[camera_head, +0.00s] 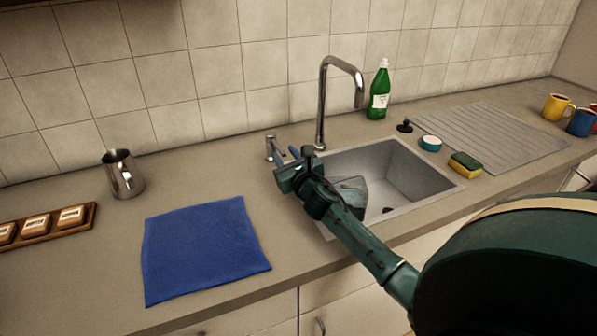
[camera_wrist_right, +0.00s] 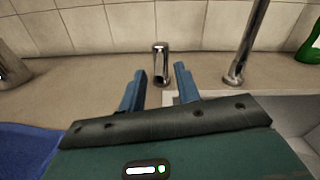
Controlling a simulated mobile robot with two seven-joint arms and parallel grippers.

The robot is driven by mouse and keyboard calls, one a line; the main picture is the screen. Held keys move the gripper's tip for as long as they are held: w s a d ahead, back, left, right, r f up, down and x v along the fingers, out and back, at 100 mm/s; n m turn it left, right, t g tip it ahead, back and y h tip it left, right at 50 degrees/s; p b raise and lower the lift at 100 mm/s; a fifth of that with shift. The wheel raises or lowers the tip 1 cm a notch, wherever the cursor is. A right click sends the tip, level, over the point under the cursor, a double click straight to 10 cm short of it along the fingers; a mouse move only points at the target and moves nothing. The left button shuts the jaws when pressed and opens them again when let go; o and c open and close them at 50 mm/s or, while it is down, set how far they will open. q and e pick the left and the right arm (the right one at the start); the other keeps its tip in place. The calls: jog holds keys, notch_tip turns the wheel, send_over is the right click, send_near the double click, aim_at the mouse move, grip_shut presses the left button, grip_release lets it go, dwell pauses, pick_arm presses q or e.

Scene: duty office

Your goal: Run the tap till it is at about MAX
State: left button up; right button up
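The chrome tap spout (camera_head: 322,105) arches over the sink (camera_head: 425,180); no water stream shows below its mouth. Its base also shows in the right wrist view (camera_wrist_right: 240,65). A short chrome tap handle (camera_head: 269,147) stands on the counter left of the spout. My right gripper (camera_head: 286,155) is open just in front of this handle. In the right wrist view its two blue fingers (camera_wrist_right: 160,76) are apart, with the handle (camera_wrist_right: 160,55) between and beyond their tips. A greyish, see-through vessel (camera_head: 352,186) sits in the sink, partly hidden by my right arm; no MAX mark or water level is readable. My left gripper is out of view.
A blue cloth (camera_head: 205,248) and a steel jug (camera_head: 123,175) lie left. A green bottle (camera_head: 379,92), black plug (camera_head: 405,127), blue-white tub (camera_head: 430,143) and sponge (camera_head: 465,163) surround the sink. Mugs (camera_head: 556,107) stand beyond the drainboard (camera_head: 490,135). A wooden rack (camera_head: 75,222) is far left.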

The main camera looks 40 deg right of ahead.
jog(key=v, duration=0.9)
jog(key=shift+s, duration=0.4)
